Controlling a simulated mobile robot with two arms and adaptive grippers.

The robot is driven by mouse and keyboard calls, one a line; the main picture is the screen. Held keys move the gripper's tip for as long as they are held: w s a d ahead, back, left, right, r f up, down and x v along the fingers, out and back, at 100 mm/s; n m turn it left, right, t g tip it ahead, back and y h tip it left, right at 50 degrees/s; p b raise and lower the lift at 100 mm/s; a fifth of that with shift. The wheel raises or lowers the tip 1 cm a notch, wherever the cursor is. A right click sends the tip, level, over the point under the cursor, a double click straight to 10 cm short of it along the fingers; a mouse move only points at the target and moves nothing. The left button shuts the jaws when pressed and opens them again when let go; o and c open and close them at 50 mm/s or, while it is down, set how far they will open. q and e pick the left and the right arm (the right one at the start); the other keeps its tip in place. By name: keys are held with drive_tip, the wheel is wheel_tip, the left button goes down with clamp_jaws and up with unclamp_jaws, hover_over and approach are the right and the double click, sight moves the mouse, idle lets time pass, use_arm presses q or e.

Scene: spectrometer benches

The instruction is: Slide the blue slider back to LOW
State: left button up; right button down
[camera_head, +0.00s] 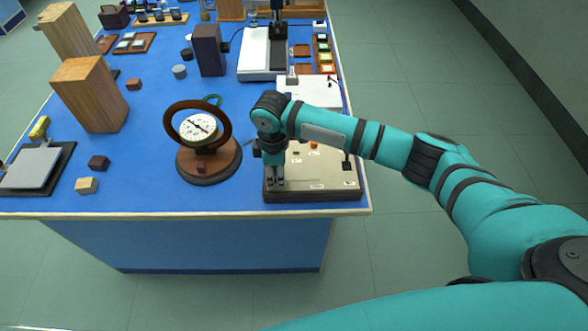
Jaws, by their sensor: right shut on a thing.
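The control panel (318,172), a pale board with a dark brown base, lies near the front right corner of the blue bench. It carries small labels, an orange knob (313,145) and a black lever (347,161). My right gripper (275,184) points down over the panel's left part, its fingers shut at the panel face. The blue slider is hidden at the fingers, and its position against the LOW mark cannot be read. My left gripper is out of view.
A round dial gauge (198,128) on a wooden base stands just left of my right gripper. Wooden blocks (90,95) and a grey plate (32,167) are farther left. A white instrument (262,55) stands behind. The bench's front edge is close to the panel.

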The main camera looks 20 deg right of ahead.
drive_tip(key=shift+w+a+r, duration=0.1)
drive_tip(key=shift+a, duration=0.45)
drive_tip(key=shift+d, duration=0.1)
drive_tip(key=c, duration=1.6)
unclamp_jaws()
drive_tip(key=o, duration=0.4)
drive_tip(key=shift+a, duration=0.2)
drive_tip(key=shift+o, duration=0.2)
drive_tip(key=shift+d, duration=0.15)
